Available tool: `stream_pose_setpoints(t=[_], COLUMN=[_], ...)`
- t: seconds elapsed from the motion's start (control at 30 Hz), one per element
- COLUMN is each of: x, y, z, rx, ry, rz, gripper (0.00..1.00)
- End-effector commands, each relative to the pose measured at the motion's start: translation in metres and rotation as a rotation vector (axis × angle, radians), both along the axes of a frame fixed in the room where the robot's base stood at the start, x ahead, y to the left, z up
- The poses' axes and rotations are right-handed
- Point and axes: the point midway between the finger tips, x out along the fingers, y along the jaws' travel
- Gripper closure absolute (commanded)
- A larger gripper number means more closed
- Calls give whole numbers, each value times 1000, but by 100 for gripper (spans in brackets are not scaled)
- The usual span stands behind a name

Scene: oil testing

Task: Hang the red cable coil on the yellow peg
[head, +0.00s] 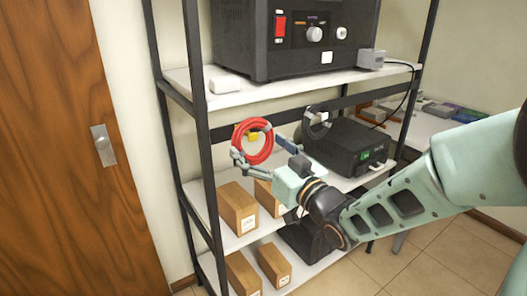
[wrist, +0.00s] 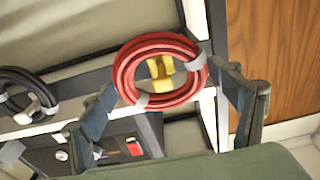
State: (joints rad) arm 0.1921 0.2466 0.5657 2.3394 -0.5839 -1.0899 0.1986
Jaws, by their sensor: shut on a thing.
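The red cable coil (head: 268,142) is a ring with pale ties, held upright in front of the shelf's rear bar. In the wrist view the coil (wrist: 126,76) lies between the two fingers of my gripper (wrist: 163,82), which is shut on its sides. The gripper (head: 258,147) also shows in the head view, at the coil's lower edge. The yellow peg (head: 252,137) shows through the coil's opening, and so does its blocky end in the wrist view (wrist: 160,70). I cannot tell whether the coil rests on the peg or only surrounds it in line of sight.
A black cable coil (head: 319,124) hangs to the right on the same bar. A black instrument (head: 345,148) stands on the middle shelf near my gripper. Cardboard boxes (head: 237,208) stand below. A large black unit (head: 290,45) fills the upper shelf. A rack post (head: 205,140) stands left.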

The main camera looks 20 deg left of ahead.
Motion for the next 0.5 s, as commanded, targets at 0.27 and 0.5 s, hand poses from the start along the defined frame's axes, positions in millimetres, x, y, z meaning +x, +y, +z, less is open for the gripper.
stream_pose_setpoints(t=[0.27, 0.5], x=[10, 14], y=[12, 17], z=[-6, -10], rx=[1, 1], ry=[-2, -2], rz=[2, 1], gripper=[44, 44])
